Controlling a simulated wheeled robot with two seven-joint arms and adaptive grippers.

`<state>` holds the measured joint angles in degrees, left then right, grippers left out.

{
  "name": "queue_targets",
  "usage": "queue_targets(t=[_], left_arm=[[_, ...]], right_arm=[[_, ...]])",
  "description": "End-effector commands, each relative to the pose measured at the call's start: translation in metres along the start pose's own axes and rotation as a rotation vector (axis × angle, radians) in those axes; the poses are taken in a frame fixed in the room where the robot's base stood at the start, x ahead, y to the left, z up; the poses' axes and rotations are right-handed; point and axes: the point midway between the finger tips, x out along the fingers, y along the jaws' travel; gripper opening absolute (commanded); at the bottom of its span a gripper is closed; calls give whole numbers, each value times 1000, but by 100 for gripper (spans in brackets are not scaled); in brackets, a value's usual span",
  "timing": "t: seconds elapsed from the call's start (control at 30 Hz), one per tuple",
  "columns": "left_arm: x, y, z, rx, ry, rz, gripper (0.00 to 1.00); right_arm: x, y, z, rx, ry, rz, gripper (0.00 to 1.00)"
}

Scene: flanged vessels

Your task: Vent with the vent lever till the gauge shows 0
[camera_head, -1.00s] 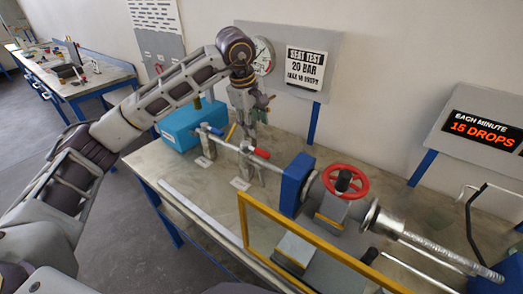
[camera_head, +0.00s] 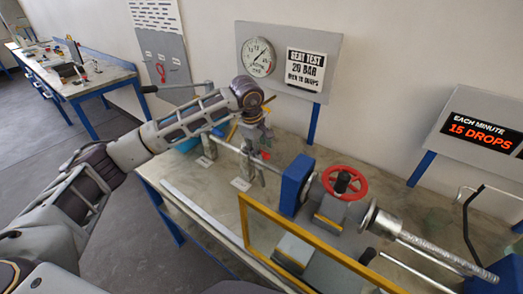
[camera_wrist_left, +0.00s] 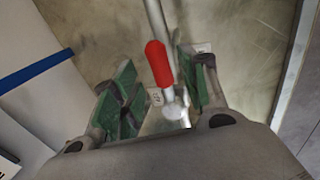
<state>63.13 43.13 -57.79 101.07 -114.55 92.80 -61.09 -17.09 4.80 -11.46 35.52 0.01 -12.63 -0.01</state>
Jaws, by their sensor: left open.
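The vent lever has a red grip (camera_head: 265,155) on the bench pipework. In the left wrist view its red grip (camera_wrist_left: 158,62) lies between my fingers, with a metal rod running up from it. My left gripper (camera_head: 252,158) points down at the lever, its green-padded fingers open on either side of the grip; I cannot tell whether either touches it. The round gauge (camera_head: 257,57) hangs on the grey wall board, now unobstructed; its needle is too small to read surely. My right gripper is out of view.
A blue valve body (camera_head: 296,183) with a red handwheel (camera_head: 345,184) stands right of the lever. A yellow frame (camera_head: 310,243) crosses the bench front. A black-gripped bar (camera_head: 150,89) sticks out behind my arm. The "20 BAR" sign (camera_head: 305,68) is beside the gauge.

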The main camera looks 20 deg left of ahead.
Motion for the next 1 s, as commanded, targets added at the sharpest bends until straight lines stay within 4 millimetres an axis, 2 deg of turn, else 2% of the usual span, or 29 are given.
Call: queue_targets(t=[0.1,0.3,0.63,1.0], left_arm=[[13,0,1,1,-1,-1,44],[25,0,0,1,0,-1,44],[27,0,0,1,0,0,44],[26,0,0,1,0,0,0]], right_arm=[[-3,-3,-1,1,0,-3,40],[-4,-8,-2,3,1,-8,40],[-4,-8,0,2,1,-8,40],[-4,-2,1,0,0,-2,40]])
